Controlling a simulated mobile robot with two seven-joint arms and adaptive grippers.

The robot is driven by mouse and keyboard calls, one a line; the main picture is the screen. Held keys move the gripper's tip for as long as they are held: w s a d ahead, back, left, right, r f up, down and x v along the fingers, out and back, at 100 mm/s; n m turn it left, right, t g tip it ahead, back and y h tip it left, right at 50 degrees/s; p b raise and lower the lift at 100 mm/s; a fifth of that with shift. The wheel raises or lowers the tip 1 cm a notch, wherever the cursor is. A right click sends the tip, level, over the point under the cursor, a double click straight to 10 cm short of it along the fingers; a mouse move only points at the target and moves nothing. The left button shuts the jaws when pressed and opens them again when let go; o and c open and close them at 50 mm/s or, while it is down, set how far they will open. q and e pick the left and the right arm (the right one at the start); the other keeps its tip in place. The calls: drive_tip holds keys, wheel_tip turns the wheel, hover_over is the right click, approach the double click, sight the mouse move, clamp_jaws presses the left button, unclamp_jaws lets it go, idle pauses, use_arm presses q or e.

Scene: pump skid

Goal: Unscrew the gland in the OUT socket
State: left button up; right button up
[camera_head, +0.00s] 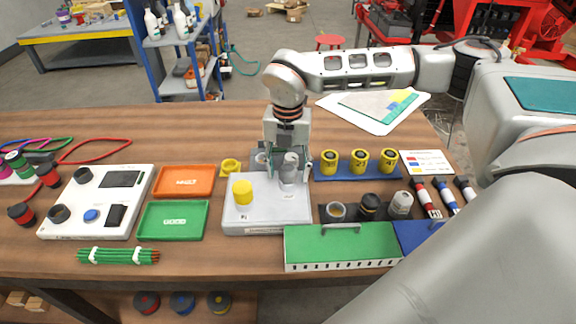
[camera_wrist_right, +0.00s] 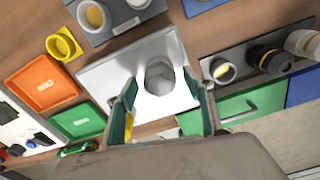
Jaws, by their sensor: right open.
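A grey gland (camera_head: 288,174) stands upright in the right-hand socket of a pale grey block (camera_head: 262,212). In the right wrist view the gland (camera_wrist_right: 160,76) has a hexagonal top and sits between my fingers. A yellow cylinder (camera_head: 242,191) stands in the block's left-hand socket; one finger partly covers it in the wrist view. My right gripper (camera_head: 289,166) points down over the gland, open, with a finger on either side. Gaps show between fingers and gland in the wrist view (camera_wrist_right: 163,92). The socket lettering is too small to read. My left gripper is out of view.
A dark tray (camera_head: 355,219) with several round fittings stands right of the block. Yellow fittings (camera_head: 359,160) stand on a blue strip behind. Orange (camera_head: 184,181) and green (camera_head: 172,220) trays lie left. A green case (camera_head: 340,245) is in front.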

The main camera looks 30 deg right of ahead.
drive_tip(key=c, duration=1.2)
drive_tip(key=shift+o, duration=0.2)
